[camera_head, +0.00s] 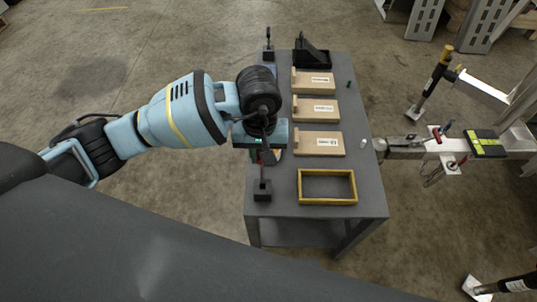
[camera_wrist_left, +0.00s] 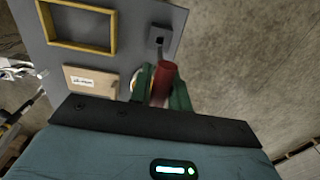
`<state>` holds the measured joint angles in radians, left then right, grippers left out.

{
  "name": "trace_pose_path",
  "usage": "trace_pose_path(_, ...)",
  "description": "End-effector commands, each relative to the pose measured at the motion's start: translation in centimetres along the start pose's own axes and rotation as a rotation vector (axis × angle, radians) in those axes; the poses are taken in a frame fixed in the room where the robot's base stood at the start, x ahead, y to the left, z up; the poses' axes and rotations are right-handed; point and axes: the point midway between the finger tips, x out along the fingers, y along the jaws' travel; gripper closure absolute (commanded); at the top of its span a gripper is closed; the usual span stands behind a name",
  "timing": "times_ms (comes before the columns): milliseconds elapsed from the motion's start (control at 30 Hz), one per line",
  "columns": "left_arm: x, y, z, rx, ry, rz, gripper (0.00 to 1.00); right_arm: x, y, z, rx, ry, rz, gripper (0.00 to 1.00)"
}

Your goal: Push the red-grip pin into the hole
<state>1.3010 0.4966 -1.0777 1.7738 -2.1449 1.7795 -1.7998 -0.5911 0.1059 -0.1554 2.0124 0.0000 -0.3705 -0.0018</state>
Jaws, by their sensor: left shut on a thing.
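My left gripper (camera_head: 262,152) is over the near left part of the grey table. In the left wrist view its green fingers (camera_wrist_left: 165,88) are shut on the red-grip pin (camera_wrist_left: 163,78), whose red grip shows between them. Only a little red of the pin (camera_head: 262,158) shows in the head view, under the gripper. A small dark block (camera_head: 262,190) stands on the table just in front of the gripper. In the left wrist view this block (camera_wrist_left: 159,40) has a dark opening, close beyond the red grip. I cannot tell whether the pin touches it. My right gripper is not in view.
The grey table (camera_head: 285,205) bears a yellow frame (camera_head: 327,186), several wooden boards with labels (camera_head: 318,143), a black holder (camera_head: 311,54) and another dark block (camera_head: 268,53) at the far end. A trailer coupling (camera_head: 405,148) with a red-handled part (camera_head: 437,133) is to the right.

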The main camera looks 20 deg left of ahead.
Motion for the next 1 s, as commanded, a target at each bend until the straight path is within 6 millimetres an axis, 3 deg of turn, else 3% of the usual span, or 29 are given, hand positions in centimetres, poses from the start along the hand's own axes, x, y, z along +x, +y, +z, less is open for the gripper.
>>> trace_pose_path(167,0.1,-1.4,1.1,0.025,-0.006,0.0,1.0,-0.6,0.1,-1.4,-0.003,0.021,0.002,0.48)
trace_pose_path(500,-0.6,-8.3,7.1,0.187,-0.004,0.002,1.0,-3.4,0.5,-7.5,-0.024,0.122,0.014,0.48)
trace_pose_path(700,-1.0,-10.8,9.6,0.26,0.005,0.001,1.0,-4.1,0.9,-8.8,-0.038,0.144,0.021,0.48)
trace_pose_path(833,-0.9,-11.3,10.3,0.277,0.004,0.0,1.0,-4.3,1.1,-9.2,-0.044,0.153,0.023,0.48)
trace_pose_path(967,-0.7,-11.4,10.4,0.28,0.001,0.0,1.0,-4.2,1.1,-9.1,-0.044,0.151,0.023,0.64)
trace_pose_path(1000,-0.7,-11.4,10.4,0.28,0.001,0.0,1.0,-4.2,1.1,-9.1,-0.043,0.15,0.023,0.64)
